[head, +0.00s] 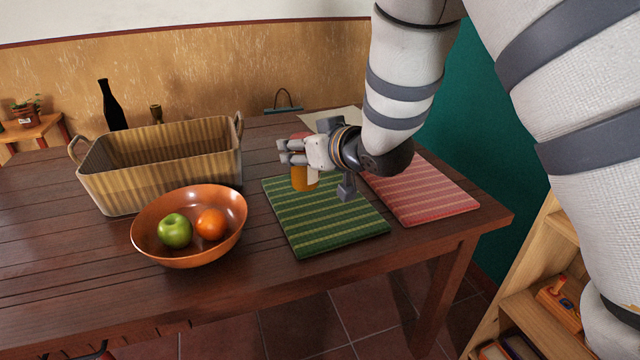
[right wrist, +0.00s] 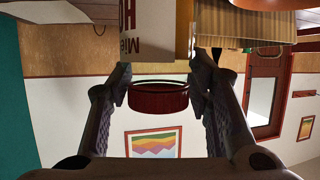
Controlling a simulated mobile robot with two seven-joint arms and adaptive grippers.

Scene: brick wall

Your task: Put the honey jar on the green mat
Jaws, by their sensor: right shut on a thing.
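The honey jar (head: 304,181) is amber with a reddish lid and is at the back left part of the green striped mat (head: 325,222) in the head view. I cannot tell whether its base touches the mat. My right gripper (head: 291,152) is shut on the jar near its top and hides part of it. In the right wrist view the jar's pale label (right wrist: 146,38) and dark red lid (right wrist: 158,98) sit between the fingers of the right gripper (right wrist: 162,72). My left gripper is out of view.
A copper bowl (head: 160,249) with a green apple (head: 175,231) and an orange (head: 211,224) stands left of the mat. A large basket (head: 165,180) is behind it. A red striped mat (head: 425,192) lies to the right. Bare table shows between bowl and green mat.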

